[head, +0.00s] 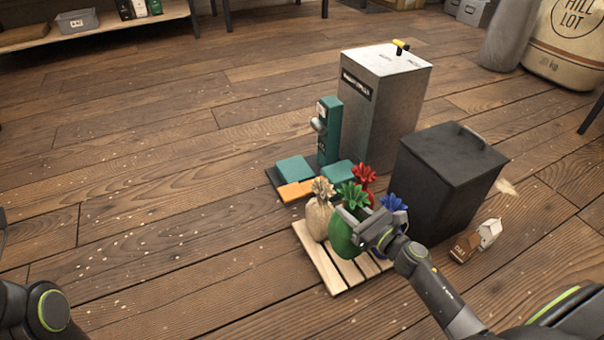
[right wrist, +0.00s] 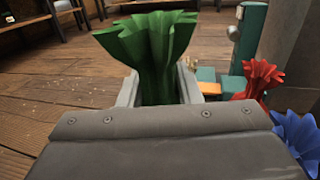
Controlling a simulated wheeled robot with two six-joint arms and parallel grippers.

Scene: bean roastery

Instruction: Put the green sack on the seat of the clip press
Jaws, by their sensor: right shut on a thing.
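The green sack (head: 345,238) stands on the wooden pallet (head: 331,273), its ruffled top up. My right gripper (head: 361,221) is shut on its neck; the right wrist view shows the green sack (right wrist: 148,60) between the two fingers. I cannot tell whether its base touches the pallet. The clip press (head: 328,132) is a teal upright on a dark base with teal and orange pads; its upright (right wrist: 249,40) also shows in the right wrist view. Which pad is the seat I cannot tell. The left arm shows at the lower left, its gripper out of view.
A tan sack (head: 318,219), a red sack (head: 364,185) and a blue sack (head: 396,204) share the pallet. A grey metal bin (head: 378,105) stands behind the press. A black bin (head: 447,185) and small cartons (head: 465,247) stand to the right. Floor at left is clear.

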